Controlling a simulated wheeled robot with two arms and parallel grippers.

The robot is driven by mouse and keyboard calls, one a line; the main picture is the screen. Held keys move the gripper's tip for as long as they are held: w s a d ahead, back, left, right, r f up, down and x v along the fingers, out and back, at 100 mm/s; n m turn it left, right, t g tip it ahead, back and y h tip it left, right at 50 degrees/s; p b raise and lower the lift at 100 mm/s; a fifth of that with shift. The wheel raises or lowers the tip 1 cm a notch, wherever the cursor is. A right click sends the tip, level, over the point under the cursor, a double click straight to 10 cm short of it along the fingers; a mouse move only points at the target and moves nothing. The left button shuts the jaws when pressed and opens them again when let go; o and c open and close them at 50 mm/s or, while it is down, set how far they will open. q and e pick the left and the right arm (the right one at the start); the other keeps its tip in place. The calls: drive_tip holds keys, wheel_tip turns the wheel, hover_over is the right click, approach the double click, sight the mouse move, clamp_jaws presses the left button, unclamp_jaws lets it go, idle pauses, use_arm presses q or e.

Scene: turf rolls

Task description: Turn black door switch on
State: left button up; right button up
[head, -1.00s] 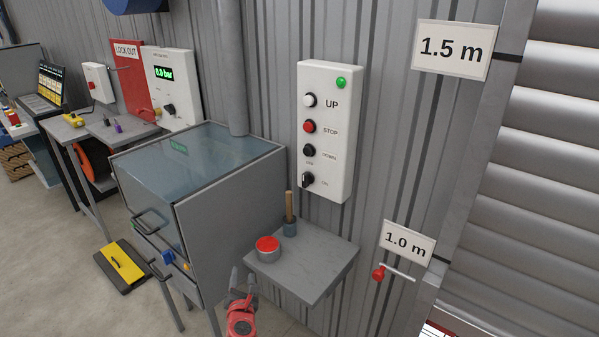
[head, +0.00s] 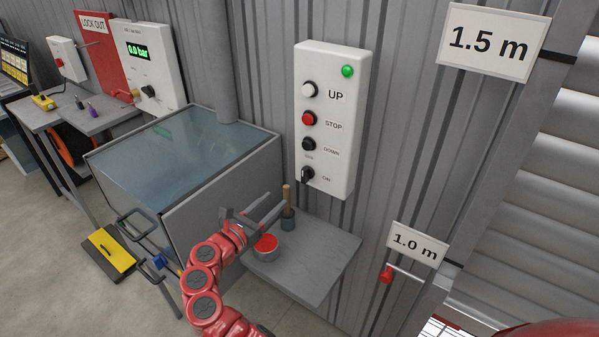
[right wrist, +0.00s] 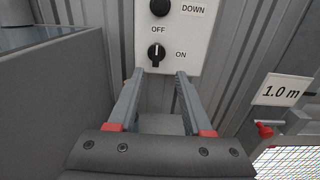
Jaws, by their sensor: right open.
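The black door switch (head: 308,174) is a rotary knob at the bottom of the white control panel (head: 340,130) on the corrugated wall. In the right wrist view the knob (right wrist: 156,53) has OFF above it and ON to its right, and its white mark points up toward OFF. My right gripper (head: 268,207) is open and empty, below and left of the knob in the head view. In the right wrist view its fingers (right wrist: 162,76) point at the panel, with the knob just beyond the tips and slightly left of centre. My left gripper is not in view.
Below the panel a grey shelf (head: 315,260) holds a red-topped tin (head: 266,247) and a wooden-handled tool in a holder (head: 288,215). A glass-topped cabinet (head: 170,150) stands left of it. A red-handled lever (head: 388,274) is at the right.

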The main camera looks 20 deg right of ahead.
sight(303, 174)
drive_tip(key=p+x, duration=0.1)
drive_tip(key=x, duration=1.1)
drive_tip(key=shift+w+d+f, duration=0.15)
drive_tip(key=shift+w+f, duration=0.05)
drive_tip(key=shift+w, duration=0.25)
drive_tip(key=shift+w+d, duration=0.35)
drive_tip(key=shift+w, duration=0.1)
clamp_jaws()
